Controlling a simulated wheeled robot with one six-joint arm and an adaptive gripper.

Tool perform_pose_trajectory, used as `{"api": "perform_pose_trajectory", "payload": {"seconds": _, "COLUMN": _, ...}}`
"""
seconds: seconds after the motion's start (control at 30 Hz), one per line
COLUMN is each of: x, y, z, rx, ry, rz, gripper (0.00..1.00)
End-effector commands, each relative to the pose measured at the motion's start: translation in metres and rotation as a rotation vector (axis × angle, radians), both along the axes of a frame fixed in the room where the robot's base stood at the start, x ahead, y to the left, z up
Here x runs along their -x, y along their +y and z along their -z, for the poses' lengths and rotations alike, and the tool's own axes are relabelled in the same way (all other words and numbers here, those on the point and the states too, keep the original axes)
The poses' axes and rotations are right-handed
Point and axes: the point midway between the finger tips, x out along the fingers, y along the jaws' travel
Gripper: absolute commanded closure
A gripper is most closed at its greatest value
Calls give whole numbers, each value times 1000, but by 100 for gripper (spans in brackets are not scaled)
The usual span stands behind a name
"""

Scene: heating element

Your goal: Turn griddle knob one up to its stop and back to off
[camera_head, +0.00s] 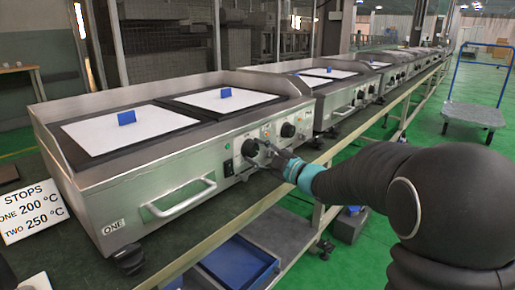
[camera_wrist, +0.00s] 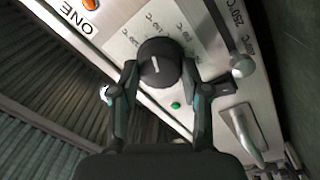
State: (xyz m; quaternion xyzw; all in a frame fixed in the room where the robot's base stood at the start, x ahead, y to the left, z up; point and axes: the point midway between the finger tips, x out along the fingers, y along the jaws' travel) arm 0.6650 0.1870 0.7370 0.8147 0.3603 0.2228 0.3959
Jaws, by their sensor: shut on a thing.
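The near griddle (camera_head: 150,180) has two black knobs on its front panel. Knob one (camera_head: 249,147) is the left one; it also shows in the wrist view (camera_wrist: 157,52) with a white pointer line on its face. My gripper (camera_head: 263,150) is at knob one. In the wrist view its two dark fingers (camera_wrist: 159,66) lie on either side of the knob, closed on it. The pointer runs roughly up and down in that picture, slightly tilted. Printed temperature marks around the knob are partly hidden and too small to read surely.
The right knob (camera_head: 288,131) is close beside my gripper. A bar handle (camera_head: 178,200) juts from the griddle front. A sign (camera_head: 32,212) reads STOPS, ONE 200 °C, TWO 250 °C. A green lamp (camera_wrist: 176,105) shows near the fingers. More griddles line the bench; a trolley (camera_head: 473,112) stands right.

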Motion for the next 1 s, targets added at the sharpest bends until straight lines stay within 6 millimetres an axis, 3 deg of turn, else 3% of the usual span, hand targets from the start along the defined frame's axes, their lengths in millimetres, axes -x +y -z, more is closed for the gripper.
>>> {"api": "perform_pose_trajectory", "payload": {"seconds": 0.6, "x": 0, "y": 0, "z": -4, "rx": -355, "ry": 458, "rz": 2, "gripper": 89}}
{"api": "perform_pose_trajectory", "payload": {"seconds": 1.0, "x": 0, "y": 0, "z": -3, "rx": -518, "ry": 666, "rz": 2, "gripper": 89}}
